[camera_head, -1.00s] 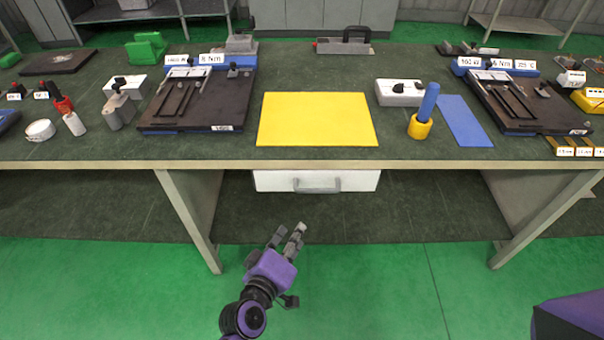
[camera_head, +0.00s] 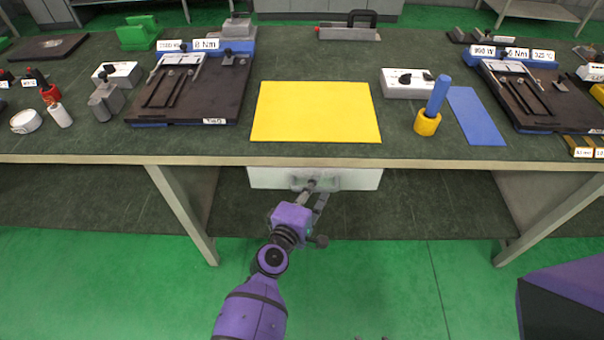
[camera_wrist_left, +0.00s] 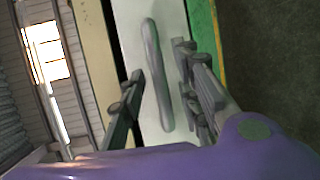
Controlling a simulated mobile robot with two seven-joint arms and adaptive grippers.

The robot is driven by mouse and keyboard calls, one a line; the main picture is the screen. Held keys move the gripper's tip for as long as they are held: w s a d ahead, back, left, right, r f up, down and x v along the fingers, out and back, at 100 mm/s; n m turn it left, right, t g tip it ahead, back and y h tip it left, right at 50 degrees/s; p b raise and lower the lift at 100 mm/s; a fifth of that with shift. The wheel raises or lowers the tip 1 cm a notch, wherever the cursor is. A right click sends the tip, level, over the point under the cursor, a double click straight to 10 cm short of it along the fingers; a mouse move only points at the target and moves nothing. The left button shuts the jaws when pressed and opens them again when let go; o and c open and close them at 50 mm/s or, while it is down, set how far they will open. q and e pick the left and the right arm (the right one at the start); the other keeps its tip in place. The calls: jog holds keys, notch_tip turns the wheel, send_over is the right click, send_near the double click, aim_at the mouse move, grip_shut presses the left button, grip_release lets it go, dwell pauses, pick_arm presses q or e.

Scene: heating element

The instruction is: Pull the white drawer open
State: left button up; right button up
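The white drawer (camera_head: 355,178) sits under the table top, below the yellow mat, and looks shut. My left gripper (camera_head: 315,188) is in front of it, its fingers overlapping the drawer's grey handle in the head view. In the left wrist view the handle (camera_wrist_left: 156,75) runs between the two open fingers (camera_wrist_left: 162,95), with the white drawer front (camera_wrist_left: 133,38) behind it. The fingers look apart from the handle on both sides.
The table edge (camera_head: 430,162) overhangs the drawer. Table legs (camera_head: 183,215) stand to the left and right. The yellow mat (camera_head: 315,112), a blue mat (camera_head: 474,115) and dark fixtures (camera_head: 190,90) lie on top.

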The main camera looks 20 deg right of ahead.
pick_arm(q)
jog(key=shift+w+d, duration=0.2)
jog(key=shift+w, duration=0.05)
grip_shut()
pick_arm(e)
jog(key=shift+w, duration=0.1)
pick_arm(q)
jog(key=shift+s+a+f, duration=0.1)
